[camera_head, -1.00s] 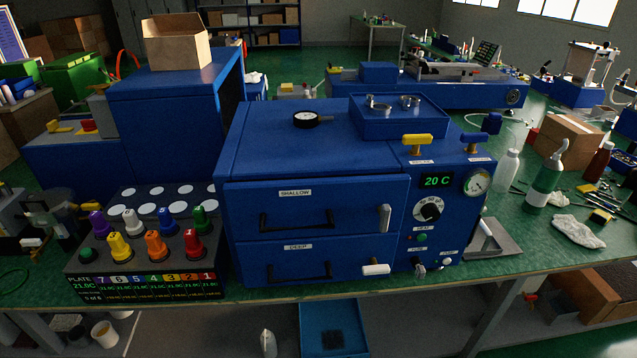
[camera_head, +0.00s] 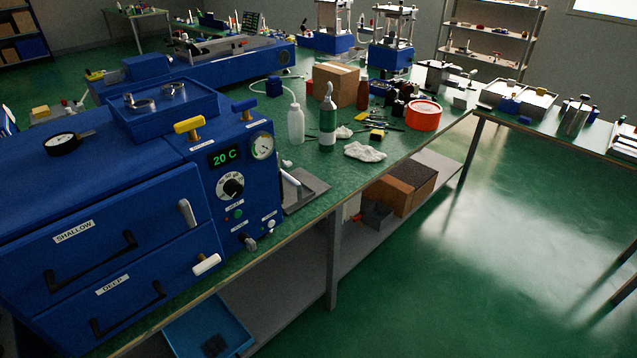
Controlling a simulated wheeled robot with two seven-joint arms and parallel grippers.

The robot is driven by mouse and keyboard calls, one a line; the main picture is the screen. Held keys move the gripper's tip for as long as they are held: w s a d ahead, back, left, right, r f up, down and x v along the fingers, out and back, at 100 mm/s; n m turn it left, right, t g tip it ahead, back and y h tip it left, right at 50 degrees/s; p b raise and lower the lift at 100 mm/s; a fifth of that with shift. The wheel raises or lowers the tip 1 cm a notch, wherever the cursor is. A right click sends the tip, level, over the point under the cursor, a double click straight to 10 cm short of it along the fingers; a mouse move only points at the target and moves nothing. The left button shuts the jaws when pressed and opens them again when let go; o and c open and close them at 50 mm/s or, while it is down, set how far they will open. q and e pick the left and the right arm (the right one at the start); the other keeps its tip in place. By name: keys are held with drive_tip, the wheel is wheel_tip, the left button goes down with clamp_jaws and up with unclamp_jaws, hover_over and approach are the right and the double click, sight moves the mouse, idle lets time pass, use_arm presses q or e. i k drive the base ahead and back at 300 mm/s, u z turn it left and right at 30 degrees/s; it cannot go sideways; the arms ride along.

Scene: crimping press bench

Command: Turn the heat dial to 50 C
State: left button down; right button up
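The heat dial (camera_head: 232,187) is a black knob on a pale ring scale, on the front panel at the right of the blue machine (camera_head: 120,170). The green display (camera_head: 223,157) above it reads 20 C. A round gauge (camera_head: 262,146) sits to the upper right of the dial. A green button (camera_head: 238,214) is below it. Neither of my grippers shows in the head view.
Yellow-handled (camera_head: 188,126) and blue-handled (camera_head: 245,106) valves stand on top of the panel. A white-ended lever (camera_head: 206,264) sticks out at the front. A grey tray (camera_head: 303,188) and bottles (camera_head: 328,120) are right of the machine. The floor (camera_head: 450,260) at right is clear.

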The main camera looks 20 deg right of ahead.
sight(234, 189)
drive_tip(key=z, duration=0.65)
drive_tip(key=k, duration=0.6)
drive_tip(key=z, duration=0.85)
drive_tip(key=k, duration=0.6)
drive_tip(key=z, duration=0.55)
drive_tip(key=i, duration=1.6)
drive_tip(key=u, duration=1.6)
drive_tip(key=i, duration=0.6)
drive_tip(key=u, duration=0.65)
